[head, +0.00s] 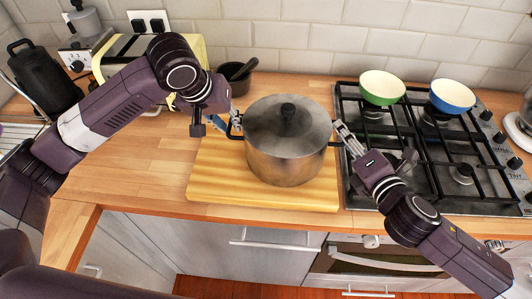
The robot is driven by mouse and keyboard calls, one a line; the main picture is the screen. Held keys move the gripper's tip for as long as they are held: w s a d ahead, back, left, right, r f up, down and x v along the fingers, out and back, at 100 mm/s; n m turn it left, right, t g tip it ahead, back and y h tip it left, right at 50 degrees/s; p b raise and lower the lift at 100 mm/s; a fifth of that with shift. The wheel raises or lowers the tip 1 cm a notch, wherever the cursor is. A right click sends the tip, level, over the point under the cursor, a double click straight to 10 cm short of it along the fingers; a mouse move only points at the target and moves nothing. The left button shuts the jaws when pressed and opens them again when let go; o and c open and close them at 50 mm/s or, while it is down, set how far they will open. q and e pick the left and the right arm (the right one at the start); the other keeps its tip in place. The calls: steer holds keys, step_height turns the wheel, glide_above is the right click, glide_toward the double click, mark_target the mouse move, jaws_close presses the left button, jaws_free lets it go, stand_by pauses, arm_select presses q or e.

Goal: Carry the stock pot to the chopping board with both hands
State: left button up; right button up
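The stock pot (286,150), steel with a lid and dark knob, stands upright over the wooden chopping board (215,185). Its base appears to rest on the board's middle and right part. My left gripper (230,120) is at the pot's left handle, with its fingertips close to it. My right gripper (342,136) is at the pot's right side, where the other handle is mostly hidden by its fingers. I cannot tell whether either gripper is closed on its handle.
A gas hob (440,165) lies just right of the board, with a green bowl (382,88) and a blue bowl (452,96) at its back. A dark pan (237,76), a yellow toaster (125,47) and a black kettle (45,80) stand behind left. The counter left of the board is clear.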

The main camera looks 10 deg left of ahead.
arm_select(q)
steer(key=v, duration=0.7)
steer(key=shift+r, duration=0.3)
arm_select(e)
steer(key=v, duration=0.7)
steer(key=shift+s, duration=0.2)
arm_select(q)
steer(key=shift+s+a, duration=0.1)
steer(key=shift+s, duration=0.05)
arm_select(e)
steer(key=shift+d+r, duration=0.1)
